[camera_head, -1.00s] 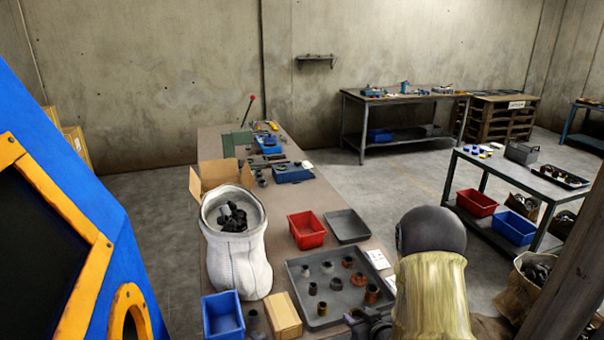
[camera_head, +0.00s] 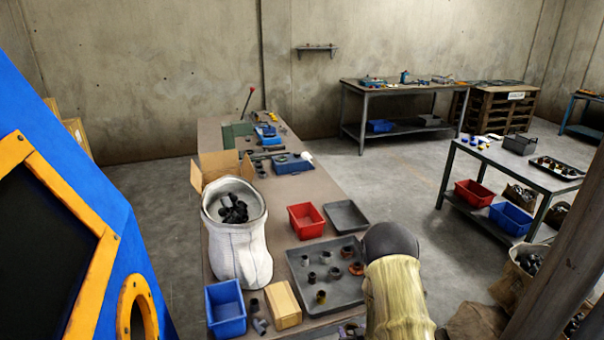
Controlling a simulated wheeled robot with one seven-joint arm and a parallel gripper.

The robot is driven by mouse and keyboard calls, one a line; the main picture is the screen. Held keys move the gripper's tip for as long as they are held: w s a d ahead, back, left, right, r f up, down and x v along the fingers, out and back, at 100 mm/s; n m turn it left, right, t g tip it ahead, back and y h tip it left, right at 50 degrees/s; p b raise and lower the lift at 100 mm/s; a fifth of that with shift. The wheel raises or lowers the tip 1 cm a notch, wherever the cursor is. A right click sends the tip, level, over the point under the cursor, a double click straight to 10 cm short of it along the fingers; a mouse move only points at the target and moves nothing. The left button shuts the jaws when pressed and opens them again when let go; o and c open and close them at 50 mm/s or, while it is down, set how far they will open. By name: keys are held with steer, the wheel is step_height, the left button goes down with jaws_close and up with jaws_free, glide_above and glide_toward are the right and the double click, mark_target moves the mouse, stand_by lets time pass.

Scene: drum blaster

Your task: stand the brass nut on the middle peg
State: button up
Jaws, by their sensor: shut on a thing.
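A grey tray (camera_head: 292,283) with upright pegs in rows lies on the near bench. The middle peg (camera_head: 335,272) looks dark; I cannot tell whether anything sits on it. A peg (camera_head: 321,297) in the near row has a yellowish top. Rusty orange pieces are at the right side of the tray, one (camera_head: 356,268) close to my arm. My gripper (camera_head: 352,330) shows only as a dark sliver at the bottom edge, by the tray's near side. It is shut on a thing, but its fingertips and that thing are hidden. I cannot make out the brass nut.
My arm covers the tray's right corner. A red bin (camera_head: 306,221) and an empty grey tray (camera_head: 345,217) stand behind it. A white sack (camera_head: 240,250), a blue bin (camera_head: 226,309), a wooden block (camera_head: 283,305) and dark pipe fittings (camera_head: 258,325) stand left.

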steer(key=shift+m+h, duration=0.7)
steer(key=s+f, duration=0.1)
steer(key=s, duration=0.1)
steer(key=s+d+f, duration=0.1)
steer(key=f, duration=0.1)
steer(key=shift+s+f+p, duration=0.15)
steer(key=shift+s+p, duration=0.25)
steer(key=shift+a, duration=0.15)
